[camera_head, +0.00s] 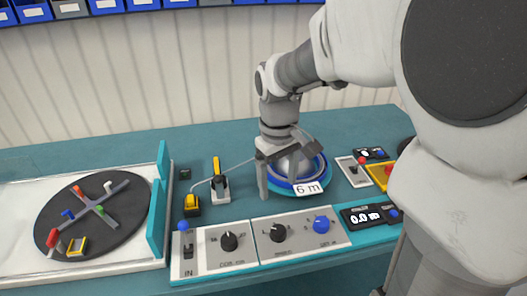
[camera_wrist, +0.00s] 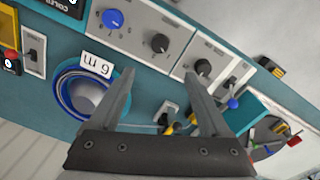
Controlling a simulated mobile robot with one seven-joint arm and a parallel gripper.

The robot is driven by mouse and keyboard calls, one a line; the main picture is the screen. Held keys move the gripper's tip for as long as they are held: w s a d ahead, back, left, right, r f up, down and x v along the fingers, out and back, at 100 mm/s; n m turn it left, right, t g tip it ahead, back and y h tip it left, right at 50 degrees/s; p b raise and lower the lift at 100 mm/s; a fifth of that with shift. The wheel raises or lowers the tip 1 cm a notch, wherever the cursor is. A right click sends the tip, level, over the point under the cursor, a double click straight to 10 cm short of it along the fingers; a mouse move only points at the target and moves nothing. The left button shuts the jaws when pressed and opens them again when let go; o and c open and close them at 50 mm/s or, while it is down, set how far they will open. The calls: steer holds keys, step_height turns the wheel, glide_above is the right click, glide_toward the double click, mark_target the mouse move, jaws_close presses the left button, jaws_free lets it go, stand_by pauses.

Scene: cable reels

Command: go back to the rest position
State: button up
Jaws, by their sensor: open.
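My gripper (camera_head: 283,176) hangs from my arm over the left side of the cable reel at the middle of the bench. The wrist view shows its two fingers (camera_wrist: 165,98) wide apart with nothing between them. The cable reel (camera_head: 318,172) has a blue rim, a silver dome and a white "6 m" tag (camera_head: 308,188); it also shows left of the fingers in the wrist view (camera_wrist: 68,97). A thin grey cable (camera_head: 230,172) runs left from the reel toward a small yellow and black block (camera_head: 192,205). Whether a finger touches the reel cannot be told.
A grey and yellow upright clamp (camera_head: 220,185) stands left of the gripper. A control panel with knobs (camera_head: 270,240) and a display (camera_head: 362,216) line the front edge. A black turntable (camera_head: 95,215) sits in a white tray at left. Switch boxes (camera_head: 353,170) stand right of the reel.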

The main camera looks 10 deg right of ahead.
steer(key=shift+r, duration=0.3)
steer(key=s+r+m+t+p, duration=0.4)
steer(key=s+r+t+p, duration=0.1)
steer(key=s+r, duration=0.7)
steer(key=shift+s+d+r+p, duration=0.35)
steer(key=shift+s+p, duration=0.15)
steer(key=shift+s, duration=0.4)
steer(key=c, duration=0.5)
steer(key=shift+a, duration=0.2)
